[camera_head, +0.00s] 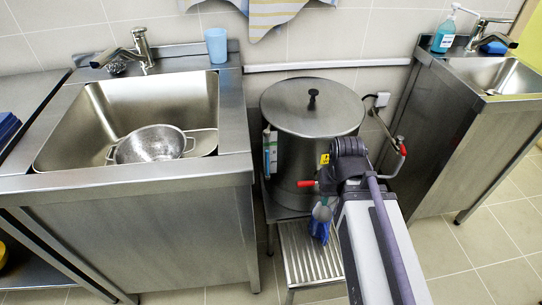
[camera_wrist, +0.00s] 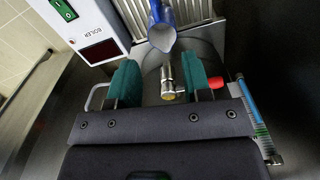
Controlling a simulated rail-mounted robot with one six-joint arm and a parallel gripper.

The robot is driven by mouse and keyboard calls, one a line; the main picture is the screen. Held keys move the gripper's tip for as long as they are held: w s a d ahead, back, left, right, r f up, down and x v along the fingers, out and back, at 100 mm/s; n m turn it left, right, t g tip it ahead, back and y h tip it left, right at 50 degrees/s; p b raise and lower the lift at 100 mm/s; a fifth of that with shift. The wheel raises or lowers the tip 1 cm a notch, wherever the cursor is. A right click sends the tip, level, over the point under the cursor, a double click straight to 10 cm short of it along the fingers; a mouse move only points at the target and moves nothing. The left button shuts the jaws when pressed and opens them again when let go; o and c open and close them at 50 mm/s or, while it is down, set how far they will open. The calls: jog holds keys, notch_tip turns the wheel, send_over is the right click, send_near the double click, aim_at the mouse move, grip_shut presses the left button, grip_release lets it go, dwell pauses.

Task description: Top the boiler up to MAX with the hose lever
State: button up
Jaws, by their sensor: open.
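The boiler (camera_head: 312,108) is a round steel pot with a lid and dark knob, in the middle of the head view. A red-tipped lever (camera_head: 403,150) sits at its right on a pipe from the wall. A red handle (camera_head: 306,183) is low at the front left; it also shows in the wrist view (camera_wrist: 215,82), beside a metal tap (camera_wrist: 168,78). A strip with blue and scale marks (camera_wrist: 255,115), apparently the level gauge, is at the right; its level and MAX mark are unreadable. My gripper (camera_wrist: 160,65) is open, its teal fingers apparently empty, framing the tap; the distance is unclear.
A blue-handled item (camera_head: 321,221) is below the tap. The slatted step (camera_head: 310,253) is in front. A sink with a colander (camera_head: 152,145) stands left, another sink unit (camera_head: 462,150) right.

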aim_at(402, 147)
jog(key=shift+c, duration=0.3)
